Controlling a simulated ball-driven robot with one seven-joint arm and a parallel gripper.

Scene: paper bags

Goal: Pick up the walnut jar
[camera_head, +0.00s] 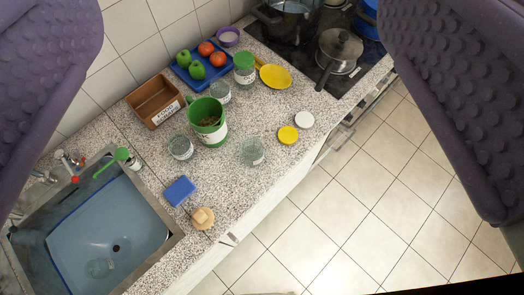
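A green container (207,122) with a white label and a side handle stands on the speckled counter; brown contents show through its open top. It may be the walnut jar, but I cannot read the label or tell what the contents are. A glass jar with a green lid (244,68) stands behind it. Open glass jars stand to its left (181,147), right (252,152) and behind (220,92); I cannot make out their contents. My gripper (242,60) is open and empty. Its purple textured fingers frame the view, high above the counter.
A blue tray (181,72) holds apples and tomatoes. Around the jars are a wooden box (156,101), yellow plate (275,77), white lid (304,120), yellow lid (288,135) and blue sponge (180,191). A sink (105,225) lies lower left, a hob with pots (340,53) upper right. Floor (380,190) is clear.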

